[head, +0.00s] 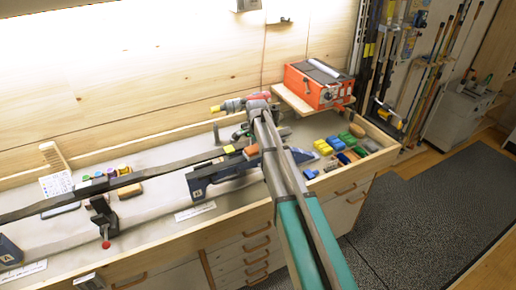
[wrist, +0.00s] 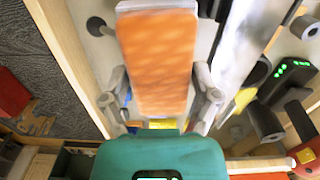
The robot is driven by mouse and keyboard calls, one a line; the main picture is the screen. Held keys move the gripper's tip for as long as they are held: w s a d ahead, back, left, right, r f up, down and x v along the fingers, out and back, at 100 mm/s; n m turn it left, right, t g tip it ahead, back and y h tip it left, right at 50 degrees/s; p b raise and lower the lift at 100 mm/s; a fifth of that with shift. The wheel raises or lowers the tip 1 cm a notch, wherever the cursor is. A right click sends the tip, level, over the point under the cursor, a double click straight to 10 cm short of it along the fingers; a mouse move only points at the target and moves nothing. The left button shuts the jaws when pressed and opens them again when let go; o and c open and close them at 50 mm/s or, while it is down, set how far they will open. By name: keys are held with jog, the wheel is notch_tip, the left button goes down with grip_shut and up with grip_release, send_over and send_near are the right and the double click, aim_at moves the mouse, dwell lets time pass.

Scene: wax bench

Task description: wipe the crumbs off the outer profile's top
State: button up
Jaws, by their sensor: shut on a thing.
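My gripper (head: 247,137) is shut on an orange block (head: 251,150), which looks like a sponge or brush. The block (wrist: 158,60) fills the middle of the wrist view, between the two grey fingers (wrist: 160,98). In the head view it hangs just above the right end of the long dark bar, by a dark blue profile (head: 200,184) with a pale label. I cannot tell whether it touches the profile. Another dark blue profile (head: 8,250) stands at the far left edge. My arm covers part of the right profile. No crumbs can be made out.
A long dark bar (head: 120,185) crosses the bench, with a small yellow piece (head: 229,149) near its right end. A black clamp (head: 103,217) stands left of centre. Coloured blocks (head: 335,145) lie at right, below an orange box (head: 312,84) on a shelf.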

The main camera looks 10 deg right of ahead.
aim_at(249, 150)
jog(key=shift+s+a+f, duration=0.1)
jog(key=shift+s+a, duration=0.2)
jog(key=shift+a, duration=0.55)
jog(key=shift+s+a, duration=0.25)
jog(key=shift+a, duration=0.6)
jog(key=shift+a, duration=0.1)
jog(key=shift+s+a, duration=0.25)
jog(key=shift+a, duration=0.6)
jog(key=shift+s+a, duration=0.2)
jog(key=shift+a, duration=0.6)
jog(key=shift+r+p, duration=3)
jog(key=shift+r, duration=0.1)
jog(key=shift+r+p, duration=1.5)
